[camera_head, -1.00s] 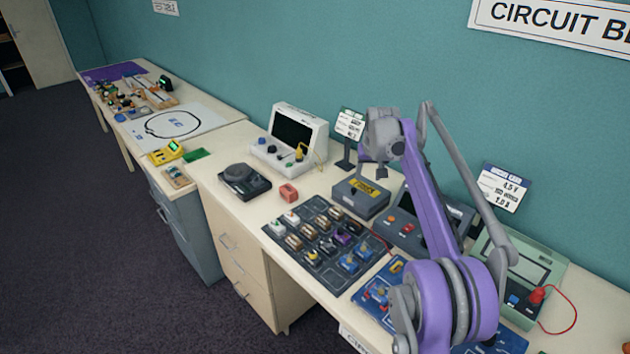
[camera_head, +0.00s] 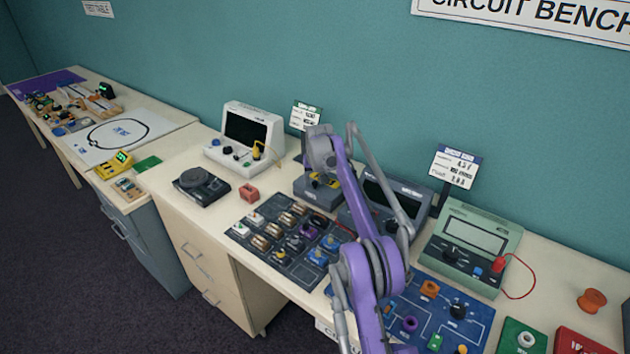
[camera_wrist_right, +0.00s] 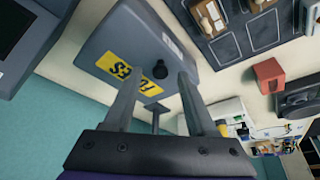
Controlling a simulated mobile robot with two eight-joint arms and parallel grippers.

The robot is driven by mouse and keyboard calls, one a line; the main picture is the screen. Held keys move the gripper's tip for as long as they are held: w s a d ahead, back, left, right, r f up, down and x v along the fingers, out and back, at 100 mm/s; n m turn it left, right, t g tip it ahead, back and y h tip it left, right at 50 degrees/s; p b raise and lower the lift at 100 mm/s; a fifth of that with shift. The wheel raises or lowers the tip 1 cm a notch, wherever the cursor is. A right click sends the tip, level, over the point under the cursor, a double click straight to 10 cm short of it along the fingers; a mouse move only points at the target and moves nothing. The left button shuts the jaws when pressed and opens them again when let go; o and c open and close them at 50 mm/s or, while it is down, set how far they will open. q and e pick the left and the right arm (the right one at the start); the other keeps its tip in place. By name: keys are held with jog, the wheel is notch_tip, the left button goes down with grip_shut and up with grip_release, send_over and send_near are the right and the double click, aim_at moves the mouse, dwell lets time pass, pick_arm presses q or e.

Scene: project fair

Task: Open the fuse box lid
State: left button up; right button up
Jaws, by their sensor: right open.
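The fuse box is a grey box (camera_head: 307,190) on the bench, partly hidden behind my right gripper in the head view. In the right wrist view the fuse box lid (camera_wrist_right: 115,38) fills the upper left. It looks shut and carries a yellow FUSES label (camera_wrist_right: 128,72) and a black knob (camera_wrist_right: 171,43). My right gripper (camera_wrist_right: 158,78) is open and empty, with its fingers pointing at the lid and the knob beyond the fingertips. I cannot tell the exact gap. In the head view my right gripper (camera_head: 324,180) is over the box. My left gripper is not in view.
A dark tray of components (camera_head: 285,238) lies in front of the box. A red block (camera_head: 249,193) and a white screen device (camera_head: 245,140) stand to its left. A grey console (camera_head: 375,205) and a green meter (camera_head: 470,245) stand to the right. A small sign (camera_head: 305,116) stands behind.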

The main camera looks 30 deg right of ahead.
jog(key=shift+w+f, duration=0.1)
jog(key=shift+f, duration=0.2)
grip_shut()
dwell(1.3)
